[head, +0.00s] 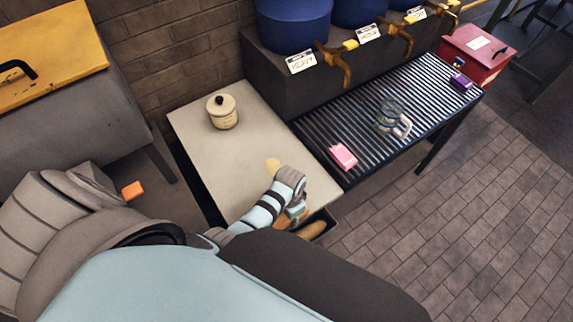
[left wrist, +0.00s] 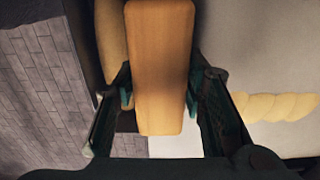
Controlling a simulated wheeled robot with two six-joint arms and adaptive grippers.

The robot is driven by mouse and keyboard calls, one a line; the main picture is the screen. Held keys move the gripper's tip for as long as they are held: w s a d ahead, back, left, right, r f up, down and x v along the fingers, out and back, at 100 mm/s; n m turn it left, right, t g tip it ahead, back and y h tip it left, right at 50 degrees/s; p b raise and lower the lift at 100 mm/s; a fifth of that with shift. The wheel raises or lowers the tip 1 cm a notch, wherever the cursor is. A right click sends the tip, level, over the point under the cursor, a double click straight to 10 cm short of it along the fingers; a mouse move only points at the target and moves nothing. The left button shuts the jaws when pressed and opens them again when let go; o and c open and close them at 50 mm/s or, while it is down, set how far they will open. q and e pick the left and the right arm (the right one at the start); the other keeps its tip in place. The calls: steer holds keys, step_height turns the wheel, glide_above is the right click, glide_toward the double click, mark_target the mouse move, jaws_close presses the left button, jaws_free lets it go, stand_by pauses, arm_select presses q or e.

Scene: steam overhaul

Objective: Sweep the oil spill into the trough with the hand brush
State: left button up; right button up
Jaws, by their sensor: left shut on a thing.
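The oil spill (head: 272,164) is a pale yellow patch on the light table top, just beyond my left gripper (head: 297,213). In the left wrist view, yellow lobes of the spill (left wrist: 280,106) lie to the right of the gripper. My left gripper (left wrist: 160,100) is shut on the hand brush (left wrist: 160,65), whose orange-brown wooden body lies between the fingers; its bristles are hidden. The dark-walled trough (head: 328,226) is at the table's near right edge, partly behind the gripper. A tan rounded shape (head: 311,229) shows at it; I cannot tell what it is.
A cream lidded jar (head: 223,114) stands on the table (head: 190,130). To the right, a ribbed rack (head: 315,125) carries a pink block (head: 343,157), a glass jug (head: 388,116) and a purple block (head: 461,82). Blue drums (head: 290,25) with brass taps stand behind.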

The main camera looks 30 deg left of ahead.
arm_select(q)
steer(key=shift+r, duration=3.55)
